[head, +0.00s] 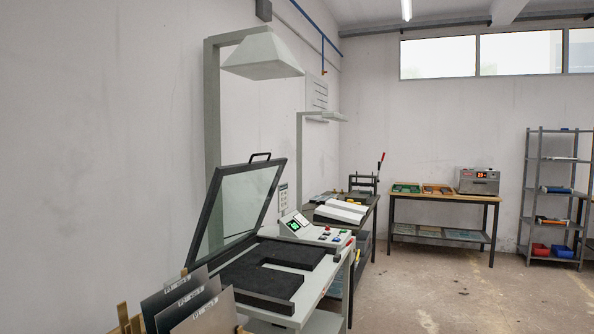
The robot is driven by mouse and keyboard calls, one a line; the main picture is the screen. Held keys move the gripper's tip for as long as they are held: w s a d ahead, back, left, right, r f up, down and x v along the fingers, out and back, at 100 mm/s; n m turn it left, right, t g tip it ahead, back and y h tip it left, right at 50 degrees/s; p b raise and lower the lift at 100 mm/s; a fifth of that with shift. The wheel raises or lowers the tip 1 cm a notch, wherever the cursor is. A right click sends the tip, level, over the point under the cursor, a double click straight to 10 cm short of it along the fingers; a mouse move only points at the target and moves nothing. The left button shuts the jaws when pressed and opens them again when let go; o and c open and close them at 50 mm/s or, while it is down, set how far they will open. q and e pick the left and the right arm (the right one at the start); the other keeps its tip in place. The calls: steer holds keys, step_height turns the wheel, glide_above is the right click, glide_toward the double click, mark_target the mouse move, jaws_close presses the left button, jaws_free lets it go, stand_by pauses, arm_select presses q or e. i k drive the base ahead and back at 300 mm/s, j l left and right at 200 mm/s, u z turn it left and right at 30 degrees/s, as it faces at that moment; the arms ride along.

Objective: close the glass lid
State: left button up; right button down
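The glass lid (243,207) has a dark frame around a clear pane and stands raised, tilted up and back over the plate processor. A black handle (260,156) sits on the top edge of its frame. The processor's bed (255,283) lies open below, with a black pad with a cut-out on a light grey body. Neither of my grippers is in the head view, and nothing touches the lid.
Several labelled plates (195,300) stand in a wooden rack at the front left. A control panel (300,228) with a green screen is right of the lid. A grey hood (263,56) hangs above. A wooden-topped table (444,198) and a metal shelf (556,195) stand farther back. The floor (450,290) at right is clear.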

mark_target(220, 172)
steer(key=z, duration=0.95)
steer(key=i, duration=5.25)
steer(key=u, duration=3.8)
steer(key=i+l, duration=0.05)
